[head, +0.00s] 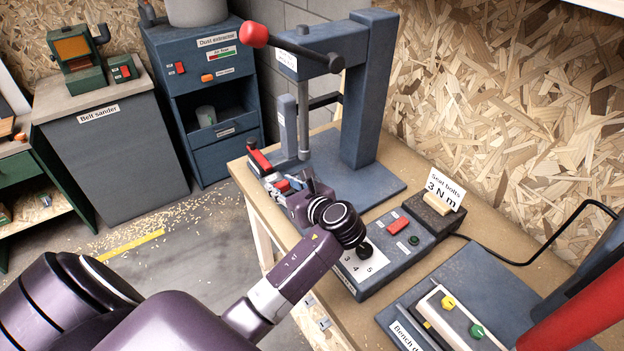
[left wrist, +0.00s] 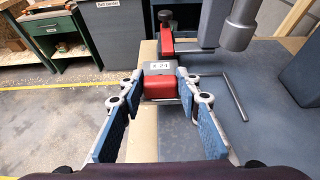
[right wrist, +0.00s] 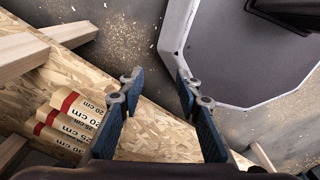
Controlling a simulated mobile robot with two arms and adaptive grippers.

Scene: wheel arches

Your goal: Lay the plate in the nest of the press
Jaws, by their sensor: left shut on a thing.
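The press (head: 365,100) is a blue frame with a red-knobbed lever, standing on the wooden bench. Its grey ram (head: 303,120) hangs above the blue base (head: 370,185); the ram also shows in the left wrist view (left wrist: 241,22). My left gripper (head: 305,185) is low beside the press. I cannot make out the plate or the nest clearly. My right gripper (right wrist: 158,82) is open and empty.
A red clamp-like part (left wrist: 166,38) lies beyond the block. Below my right gripper are cardboard tubes (right wrist: 75,120) and a grey octagonal surface (right wrist: 235,65).

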